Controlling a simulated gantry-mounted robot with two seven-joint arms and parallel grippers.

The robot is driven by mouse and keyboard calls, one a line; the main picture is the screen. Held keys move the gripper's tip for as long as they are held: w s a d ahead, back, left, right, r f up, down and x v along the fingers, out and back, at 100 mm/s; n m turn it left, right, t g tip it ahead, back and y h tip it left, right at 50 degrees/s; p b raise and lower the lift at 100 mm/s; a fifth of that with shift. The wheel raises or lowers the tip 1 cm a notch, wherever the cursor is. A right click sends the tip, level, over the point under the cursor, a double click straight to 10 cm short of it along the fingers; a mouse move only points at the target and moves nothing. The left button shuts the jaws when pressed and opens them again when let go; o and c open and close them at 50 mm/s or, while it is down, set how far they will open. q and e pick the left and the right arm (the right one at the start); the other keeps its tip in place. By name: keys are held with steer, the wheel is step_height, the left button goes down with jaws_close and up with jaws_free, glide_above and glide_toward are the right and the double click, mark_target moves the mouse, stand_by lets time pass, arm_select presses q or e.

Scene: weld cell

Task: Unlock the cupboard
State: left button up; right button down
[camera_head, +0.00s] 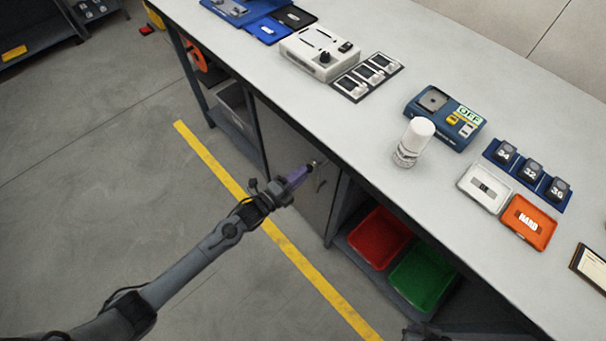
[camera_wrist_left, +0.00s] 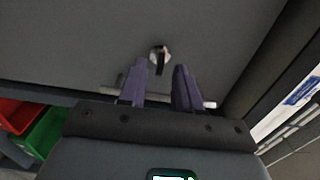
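The cupboard is a grey door (camera_head: 284,150) under the workbench; it looks shut. In the left wrist view its face (camera_wrist_left: 70,45) fills the upper part. A small silver lock (camera_wrist_left: 159,53) with a dark piece hanging from it sits on the door; I cannot tell if that piece is a key. A silver bar handle (camera_wrist_left: 208,104) runs across the door behind my fingers. My left gripper (camera_wrist_left: 160,84) is open, its purple fingers apart with nothing between them, just below the lock. It also shows at the door in the head view (camera_head: 300,174). My right gripper's fingers are not visible.
A red bin (camera_head: 380,237) and a green bin (camera_head: 422,273) stand on the shelf right of the cupboard. The workbench top (camera_head: 350,130) above holds several devices and a white-capped bottle (camera_head: 415,140). A yellow line (camera_head: 215,168) marks clear floor in front.

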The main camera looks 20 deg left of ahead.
arm_select(q)
steer(key=shift+x, duration=0.8)
jaws_close()
steer(key=shift+r+n, duration=0.1)
steer(key=shift+n, duration=0.2)
steer(key=shift+n+p, duration=3.3)
steer(key=shift+n, duration=5.3)
